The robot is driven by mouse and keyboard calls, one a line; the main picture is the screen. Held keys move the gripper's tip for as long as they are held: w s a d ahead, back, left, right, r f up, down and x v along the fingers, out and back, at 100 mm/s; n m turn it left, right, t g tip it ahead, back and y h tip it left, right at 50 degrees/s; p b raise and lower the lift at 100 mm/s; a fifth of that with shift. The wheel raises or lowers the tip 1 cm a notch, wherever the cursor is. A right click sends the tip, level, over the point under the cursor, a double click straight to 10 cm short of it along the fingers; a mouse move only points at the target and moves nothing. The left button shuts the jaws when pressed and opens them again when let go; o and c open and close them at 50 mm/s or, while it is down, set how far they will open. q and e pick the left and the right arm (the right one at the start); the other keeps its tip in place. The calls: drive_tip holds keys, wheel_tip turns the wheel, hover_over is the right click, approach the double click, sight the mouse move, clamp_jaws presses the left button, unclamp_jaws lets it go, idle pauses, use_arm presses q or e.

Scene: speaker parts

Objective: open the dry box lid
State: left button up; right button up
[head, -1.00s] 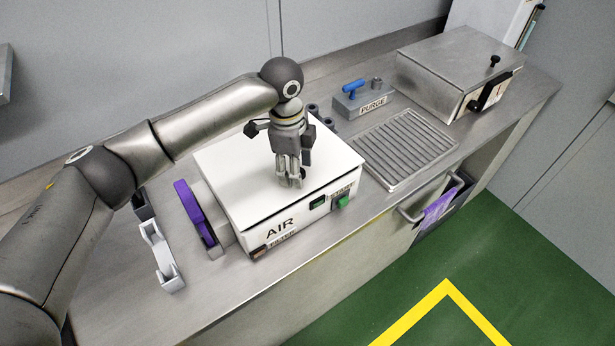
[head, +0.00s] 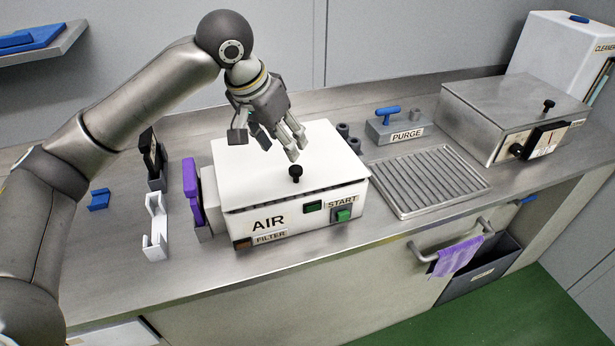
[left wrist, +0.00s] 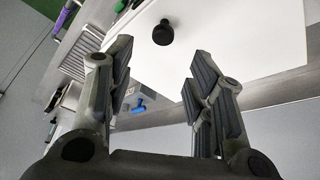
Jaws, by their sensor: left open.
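A white box (head: 290,218) marked AIR, FILTER and START stands on the steel counter. Its flat white lid (head: 250,165) lies on top, with a dark line along the front edge. A black knob (head: 295,172) stands up near the lid's front edge. My left gripper (head: 291,147) is open and empty above the lid, behind the knob and apart from it, fingers angled down. In the left wrist view the knob (left wrist: 162,33) shows beyond the open fingers (left wrist: 160,58), over the white lid (left wrist: 220,40). My right gripper is not in view.
A steel box (head: 485,110) with its own black knob stands at right, near a slotted tray (head: 430,180) and a PURGE block (head: 397,131). A purple part (head: 191,180) and a white bracket (head: 155,225) stand left of the white box. The front counter strip is clear.

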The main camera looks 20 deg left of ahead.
sight(296, 167)
use_arm(q)
drive_tip(key=x, duration=0.4)
drive_tip(key=shift+a+f, duration=0.15)
drive_tip(key=shift+a, duration=0.15)
drive_tip(key=x, duration=0.5)
drive_tip(key=shift+w+d+f+p, duration=0.1)
drive_tip(key=shift+d+f+p, duration=0.1)
drive_tip(key=shift+p, duration=0.15)
drive_tip(key=shift+w+f, duration=0.2)
drive_tip(key=shift+f, duration=0.3)
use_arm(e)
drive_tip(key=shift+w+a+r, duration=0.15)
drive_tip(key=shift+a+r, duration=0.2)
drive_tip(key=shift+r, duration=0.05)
use_arm(q)
clamp_jaws()
